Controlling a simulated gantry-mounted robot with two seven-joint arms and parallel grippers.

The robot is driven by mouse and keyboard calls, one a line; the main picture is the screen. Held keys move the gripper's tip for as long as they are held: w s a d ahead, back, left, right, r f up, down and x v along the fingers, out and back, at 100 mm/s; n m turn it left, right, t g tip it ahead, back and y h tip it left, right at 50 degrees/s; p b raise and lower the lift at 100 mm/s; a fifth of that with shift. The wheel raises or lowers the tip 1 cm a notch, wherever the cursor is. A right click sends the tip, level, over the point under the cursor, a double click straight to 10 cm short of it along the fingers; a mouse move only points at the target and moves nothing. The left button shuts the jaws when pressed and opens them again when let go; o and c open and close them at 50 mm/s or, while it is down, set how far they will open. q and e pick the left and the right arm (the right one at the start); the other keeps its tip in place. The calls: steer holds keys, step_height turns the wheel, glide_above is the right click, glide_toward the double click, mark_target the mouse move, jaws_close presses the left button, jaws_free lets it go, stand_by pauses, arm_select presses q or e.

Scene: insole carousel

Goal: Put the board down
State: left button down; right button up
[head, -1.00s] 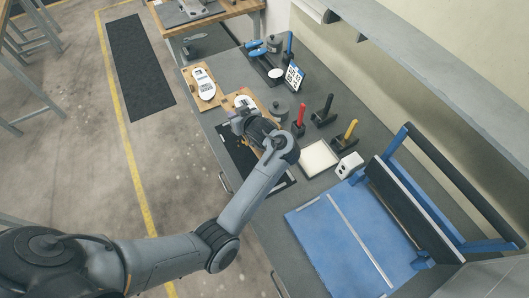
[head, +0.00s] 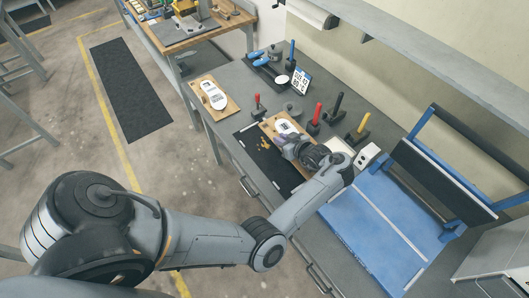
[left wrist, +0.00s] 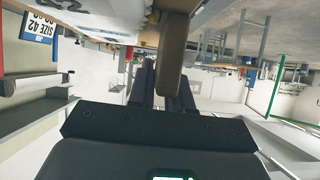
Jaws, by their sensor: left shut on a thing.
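The held board (head: 270,124) is a light wooden plate with a white insole shape (head: 286,127) on it. It is near the middle of the grey bench in the head view. My left gripper (head: 290,147) is shut on its near edge and hides part of it. In the left wrist view the dark fingers (left wrist: 160,88) meet a brown part (left wrist: 173,52) of the board, with its white print above. I cannot tell whether the board touches the bench. My right gripper is not in view.
A second board with a white insole (head: 213,97) lies further left on the bench. A black mat (head: 290,178) lies near the front edge. A red-handled tool (head: 257,103) stands between the boards. Several handled tools stand behind, and a blue press (head: 375,225) fills the right.

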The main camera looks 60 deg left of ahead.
arm_select(q)
steer(key=s+a+f+b, duration=0.1)
steer(key=s+a+f, duration=0.1)
steer(key=f, duration=0.1)
steer(key=s+a+f+b, duration=0.2)
steer(key=f, duration=0.1)
steer(key=s+a+f+b, duration=0.1)
steer(key=s+a+f, duration=0.1)
steer(key=f, duration=0.1)
steer(key=shift+s+f+b, duration=0.2)
steer(key=shift+s+b, duration=0.1)
steer(key=shift+b, duration=0.1)
steer(key=shift+r, duration=0.1)
steer(key=c, duration=1.1)
jaws_free()
steer(key=shift+o, duration=0.2)
